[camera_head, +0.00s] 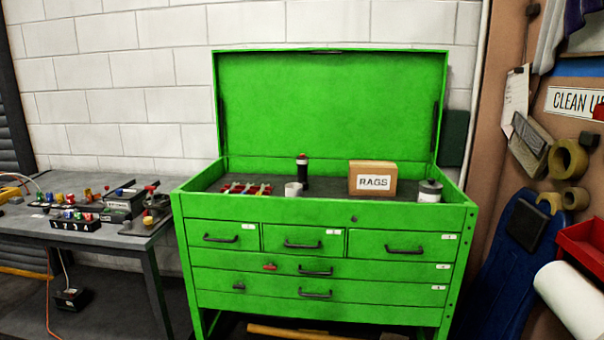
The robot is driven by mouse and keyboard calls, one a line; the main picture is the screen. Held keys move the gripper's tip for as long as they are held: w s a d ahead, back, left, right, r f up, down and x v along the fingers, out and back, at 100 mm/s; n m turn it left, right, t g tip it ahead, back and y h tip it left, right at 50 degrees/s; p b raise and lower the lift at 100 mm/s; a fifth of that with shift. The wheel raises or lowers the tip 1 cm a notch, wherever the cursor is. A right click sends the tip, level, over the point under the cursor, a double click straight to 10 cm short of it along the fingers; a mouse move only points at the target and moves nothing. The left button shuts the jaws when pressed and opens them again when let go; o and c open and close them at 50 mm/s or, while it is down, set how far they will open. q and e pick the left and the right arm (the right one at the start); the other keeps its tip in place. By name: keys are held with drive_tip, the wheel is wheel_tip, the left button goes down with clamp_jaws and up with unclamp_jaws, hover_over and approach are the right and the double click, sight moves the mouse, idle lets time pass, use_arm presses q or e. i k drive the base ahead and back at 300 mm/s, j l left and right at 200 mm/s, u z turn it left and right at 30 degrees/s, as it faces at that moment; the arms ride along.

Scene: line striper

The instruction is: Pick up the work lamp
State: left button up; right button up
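A dark upright cylinder with a reddish top (302,172) stands in the open top tray of the green tool chest (320,215). It looks most like the work lamp, but it is too small to be sure. A short pale cylinder (292,190) stands just in front of it, to the left, and hides part of its base. Neither of my grippers is in view.
The tray also holds a cardboard box marked RAGS (372,179), a grey can (430,190) and several red-handled tools (245,188). The chest's lid (330,105) is raised behind. A cluttered workbench (100,236) stands left; a white roll (575,300) is at right.

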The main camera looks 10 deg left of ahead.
sight(302, 164)
drive_tip(key=z, duration=0.3)
drive_tip(key=i+j+z, duration=0.15)
drive_tip(key=j+z, duration=0.25)
drive_tip(key=i+j+z, duration=0.15)
drive_tip(key=z, duration=0.25)
drive_tip(key=j+z, duration=0.4)
